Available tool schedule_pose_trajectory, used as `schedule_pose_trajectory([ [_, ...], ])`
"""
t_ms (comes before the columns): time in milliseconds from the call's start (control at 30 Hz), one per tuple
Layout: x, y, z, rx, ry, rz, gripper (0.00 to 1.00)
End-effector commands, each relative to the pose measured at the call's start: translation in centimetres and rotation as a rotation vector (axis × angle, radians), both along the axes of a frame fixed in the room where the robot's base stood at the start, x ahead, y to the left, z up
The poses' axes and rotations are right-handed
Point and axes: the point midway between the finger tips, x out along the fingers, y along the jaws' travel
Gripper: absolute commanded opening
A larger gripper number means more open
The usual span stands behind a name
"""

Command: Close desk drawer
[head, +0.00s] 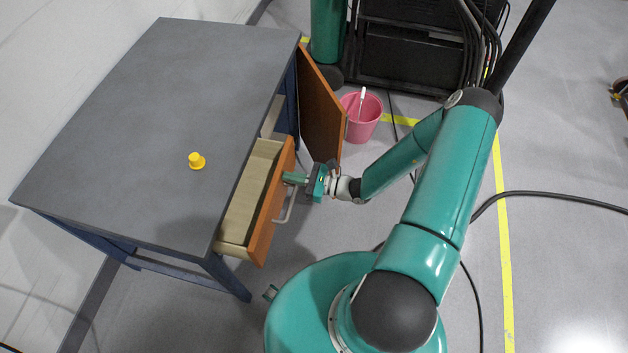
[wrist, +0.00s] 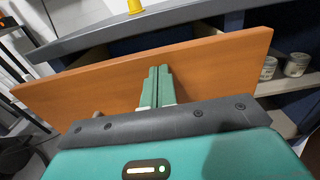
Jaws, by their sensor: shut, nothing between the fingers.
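The grey-topped desk (head: 150,100) stands at left in the head view. Its drawer (head: 262,205) has an orange wooden front and a pale inside, and it is pulled out and empty where I can see in. A grey bar handle (head: 288,206) is on the front. My gripper (head: 288,178) is shut and at the drawer front, above the handle. In the wrist view my shut fingers (wrist: 160,75) point at the wide orange drawer front (wrist: 215,65), close to it or touching; I cannot tell which.
An orange cabinet door (head: 320,108) stands open beside the drawer. A pink bucket (head: 362,116) is behind the door. A yellow object (head: 197,161) sits on the desktop. Cans (wrist: 297,64) stand on a shelf at right in the wrist view. Black cable (head: 550,193) lies on the floor.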

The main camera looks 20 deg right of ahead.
Motion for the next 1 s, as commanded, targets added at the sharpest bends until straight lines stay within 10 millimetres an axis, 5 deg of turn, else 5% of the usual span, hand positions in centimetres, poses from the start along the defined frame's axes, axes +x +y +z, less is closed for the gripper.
schedule_pose_trajectory([
  [400, 5.7, 8.0, 0.0, 0.003, -0.001, 0.003, 0.0],
  [1000, 7.7, 10.5, 0.1, 0.001, -0.002, 0.001, 0.0],
])
